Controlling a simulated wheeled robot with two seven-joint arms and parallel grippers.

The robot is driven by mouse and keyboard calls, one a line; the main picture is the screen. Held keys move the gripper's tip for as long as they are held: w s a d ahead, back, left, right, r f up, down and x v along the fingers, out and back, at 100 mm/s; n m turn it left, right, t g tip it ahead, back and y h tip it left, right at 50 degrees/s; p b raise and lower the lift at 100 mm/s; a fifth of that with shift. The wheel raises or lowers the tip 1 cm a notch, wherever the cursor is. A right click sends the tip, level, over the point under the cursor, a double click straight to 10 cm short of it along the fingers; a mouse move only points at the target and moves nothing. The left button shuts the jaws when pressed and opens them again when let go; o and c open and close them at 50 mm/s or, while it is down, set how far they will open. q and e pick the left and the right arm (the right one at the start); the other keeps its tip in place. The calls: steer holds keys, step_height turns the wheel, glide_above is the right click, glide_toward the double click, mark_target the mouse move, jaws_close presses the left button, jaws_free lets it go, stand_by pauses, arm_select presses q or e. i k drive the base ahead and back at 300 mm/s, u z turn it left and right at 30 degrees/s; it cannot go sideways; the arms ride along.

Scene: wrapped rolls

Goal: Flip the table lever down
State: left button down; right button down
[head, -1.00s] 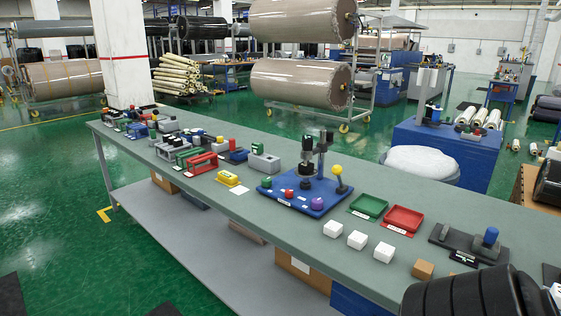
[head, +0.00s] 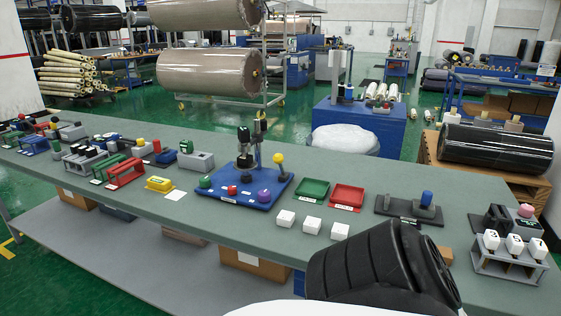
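Two lever-like things stand on the long grey-green table (head: 220,218). One is an upright yellow-ball lever (head: 278,167) at the right edge of a blue board (head: 262,197). The other is a short blue-topped handle (head: 427,199) on a dark plate (head: 388,207), right of the red tray. The frames do not show which one is the table lever. A black ribbed link of my arm covers the table's front edge at the lower middle. Neither of my grippers shows in the head view.
A green tray (head: 312,191) and a red tray (head: 347,196) lie right of the board. White blocks (head: 312,224) and a brown block (head: 445,255) lie in front. A rack of numbered white pieces (head: 512,260) stands at the right end. Several devices crowd the left end.

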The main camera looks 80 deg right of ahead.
mark_target(278, 158)
steer(key=z, duration=3.15)
